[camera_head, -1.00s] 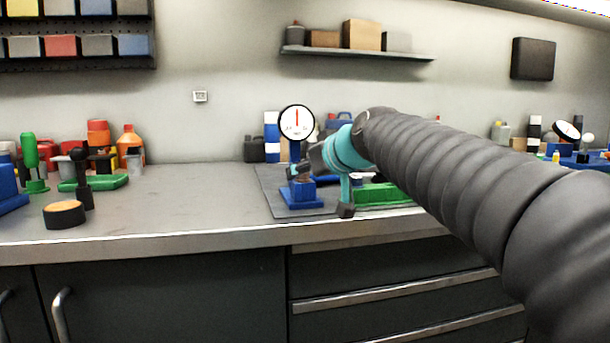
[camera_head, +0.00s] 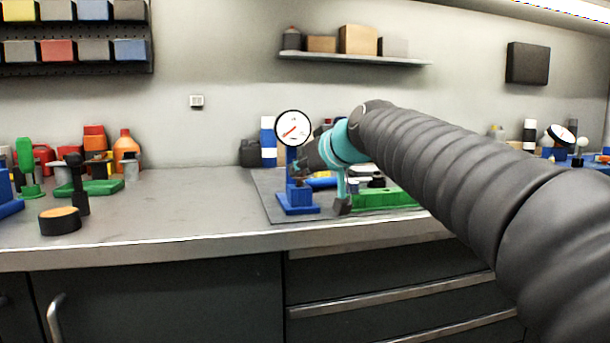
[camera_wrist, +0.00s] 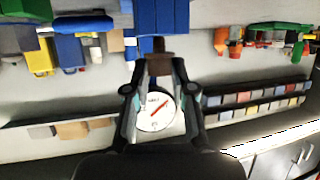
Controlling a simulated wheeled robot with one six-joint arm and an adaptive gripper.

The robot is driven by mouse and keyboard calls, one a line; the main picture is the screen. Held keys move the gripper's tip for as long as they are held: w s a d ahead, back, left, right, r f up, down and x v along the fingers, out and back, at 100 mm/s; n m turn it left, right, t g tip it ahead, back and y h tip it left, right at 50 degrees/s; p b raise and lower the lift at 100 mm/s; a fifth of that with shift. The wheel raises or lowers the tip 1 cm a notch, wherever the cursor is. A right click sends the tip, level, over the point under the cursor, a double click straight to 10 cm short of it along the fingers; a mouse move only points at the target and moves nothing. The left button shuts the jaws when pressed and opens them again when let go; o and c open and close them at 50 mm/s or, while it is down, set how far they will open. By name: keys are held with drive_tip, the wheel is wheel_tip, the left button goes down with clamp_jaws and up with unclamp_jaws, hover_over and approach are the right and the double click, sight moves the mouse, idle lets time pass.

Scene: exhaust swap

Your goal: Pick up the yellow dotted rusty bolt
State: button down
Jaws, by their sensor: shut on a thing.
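My gripper (camera_wrist: 158,66) is shut on a small brown, rusty-looking piece at its fingertips in the wrist view. This piece looks like the rusty bolt (camera_wrist: 158,47); no yellow dots can be made out on it. It is right at the blue stand (camera_wrist: 160,16), and I cannot tell whether it is still seated there. In the head view my gripper (camera_head: 300,172) is at the blue stand (camera_head: 298,203), below the round white gauge (camera_head: 293,127). The bolt is too small and covered to make out there. The gauge (camera_wrist: 156,112) also shows between my fingers in the wrist view.
The stand is on a grey mat (camera_head: 272,200) near the bench's front edge. A green tray (camera_head: 385,199) lies just right of my gripper. The bench between is clear.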

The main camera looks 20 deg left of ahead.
drive_tip(key=r, duration=0.3)
drive_tip(key=shift+w+d, duration=0.25)
drive_tip(key=shift+w, duration=0.05)
drive_tip(key=w+d+r, duration=0.6)
drive_tip(key=w+d, duration=0.1)
drive_tip(key=d, duration=0.1)
drive_tip(key=shift+r+p, duration=0.2)
drive_tip(key=shift+p, duration=0.1)
drive_tip(key=shift+w, duration=0.1)
